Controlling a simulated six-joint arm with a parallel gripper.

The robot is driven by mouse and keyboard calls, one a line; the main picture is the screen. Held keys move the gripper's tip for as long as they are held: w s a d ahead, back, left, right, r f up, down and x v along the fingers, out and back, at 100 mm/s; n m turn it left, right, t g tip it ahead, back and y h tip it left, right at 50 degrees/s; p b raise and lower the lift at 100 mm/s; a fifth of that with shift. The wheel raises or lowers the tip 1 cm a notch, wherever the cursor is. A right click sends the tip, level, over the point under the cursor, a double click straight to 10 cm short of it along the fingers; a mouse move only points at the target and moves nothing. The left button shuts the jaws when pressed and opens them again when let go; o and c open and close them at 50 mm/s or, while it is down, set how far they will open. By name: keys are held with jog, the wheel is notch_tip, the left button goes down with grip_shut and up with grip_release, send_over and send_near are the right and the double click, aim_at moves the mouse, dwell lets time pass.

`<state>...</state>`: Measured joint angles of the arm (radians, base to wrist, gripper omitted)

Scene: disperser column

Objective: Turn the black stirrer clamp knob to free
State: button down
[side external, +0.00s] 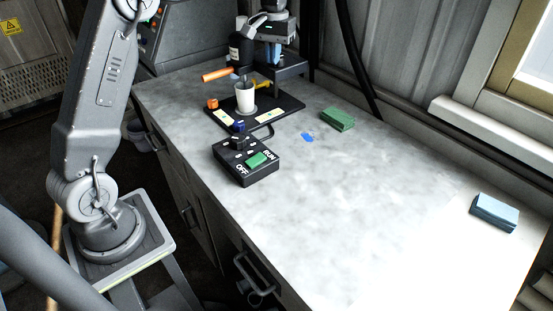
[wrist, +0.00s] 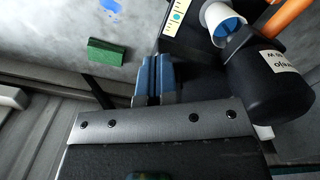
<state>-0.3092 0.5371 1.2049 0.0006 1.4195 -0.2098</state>
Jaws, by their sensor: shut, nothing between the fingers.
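The disperser has a black cylindrical motor body with a white label (side external: 240,50), which also shows in the wrist view (wrist: 268,85). An orange bar (side external: 217,74) sticks out beside it. I cannot pick out the black clamp knob with certainty; it seems hidden or lost among the dark parts. My gripper (side external: 273,56) is at the column, just right of the motor body. In the wrist view its blue fingers (wrist: 154,66) are together, with nothing between them, left of and apart from the motor body. A white beaker (side external: 245,98) stands under the stirrer.
A black base plate (side external: 287,103) carries the beaker. A black switch box (side external: 262,174) with a green button stands in front. A green sponge (side external: 338,120) and a blue block (side external: 495,212) lie to the right. A wall and window ledge bound the back.

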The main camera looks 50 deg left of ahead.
jog(key=shift+a+r, duration=0.15)
jog(key=shift+r, duration=2.35)
jog(key=s+d+r+m+t, duration=0.35)
jog(key=s+d, duration=0.75)
jog(key=s, duration=0.4)
jog(key=s+d+f+m+t, duration=0.1)
jog(key=s+d+f, duration=0.1)
jog(key=s, duration=0.5)
jog(key=s+d+f+m+t, duration=0.1)
jog(key=s+d+f, duration=0.2)
jog(key=s+f, duration=0.2)
jog(key=shift+s+f, duration=0.25)
jog(key=shift+s, duration=0.9)
